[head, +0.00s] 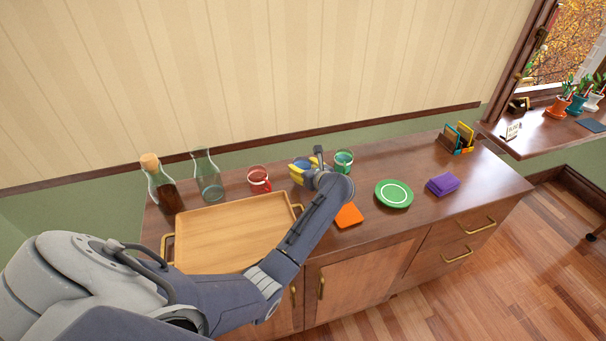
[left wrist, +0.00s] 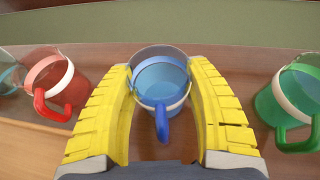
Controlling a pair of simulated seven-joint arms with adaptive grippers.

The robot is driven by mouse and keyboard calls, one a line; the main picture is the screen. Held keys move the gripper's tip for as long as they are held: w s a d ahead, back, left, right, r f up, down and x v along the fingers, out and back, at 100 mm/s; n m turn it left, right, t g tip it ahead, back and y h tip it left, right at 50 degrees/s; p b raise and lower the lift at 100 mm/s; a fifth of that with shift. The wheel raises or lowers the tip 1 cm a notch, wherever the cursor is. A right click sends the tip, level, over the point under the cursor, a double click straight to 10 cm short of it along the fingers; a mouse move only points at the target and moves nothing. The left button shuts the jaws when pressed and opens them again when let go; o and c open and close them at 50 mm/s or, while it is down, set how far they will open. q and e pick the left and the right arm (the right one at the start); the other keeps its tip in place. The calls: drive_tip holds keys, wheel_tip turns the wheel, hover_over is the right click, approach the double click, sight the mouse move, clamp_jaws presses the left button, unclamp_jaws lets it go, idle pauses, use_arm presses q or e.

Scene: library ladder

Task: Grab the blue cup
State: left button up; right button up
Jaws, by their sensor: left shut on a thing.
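The blue cup (left wrist: 161,78) stands between the yellow fingers of my left gripper (left wrist: 160,95) in the left wrist view. The fingers are shut on its sides, and its blue handle points toward the gripper's palm. In the head view the cup (head: 303,163) is partly hidden by my left gripper (head: 306,171), at the back of the cabinet top. My right gripper is in neither view.
A red cup (head: 259,178) stands left of the blue cup and a green cup (head: 343,160) right of it. A wooden tray (head: 230,232), a glass carafe (head: 208,178), a corked bottle (head: 160,186), an orange cloth (head: 348,216), a green plate (head: 394,194) and purple cloths (head: 442,185) share the cabinet top.

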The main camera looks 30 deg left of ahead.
use_arm(q)
drive_tip(key=c, duration=0.5)
drive_tip(key=shift+r, duration=0.1)
